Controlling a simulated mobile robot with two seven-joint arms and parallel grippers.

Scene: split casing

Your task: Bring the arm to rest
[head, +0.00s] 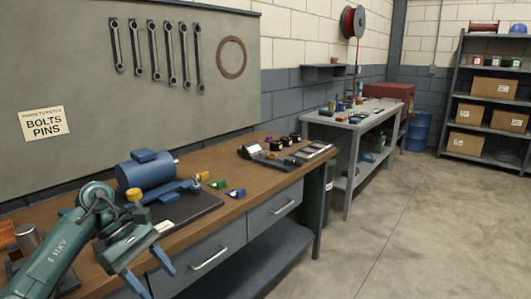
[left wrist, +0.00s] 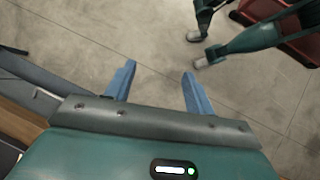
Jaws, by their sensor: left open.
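My left arm comes in at the lower left of the head view. My left gripper (head: 153,278) is open and empty, with its blue fingers pointing down past the front edge of the wooden workbench (head: 115,257). My right gripper does not show in either view.
A blue motor-like casing (head: 147,171) and a dark mat (head: 195,208) are on the bench. A grey bench (head: 352,121) and shelving (head: 487,104) stand farther back. The floor at right is clear.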

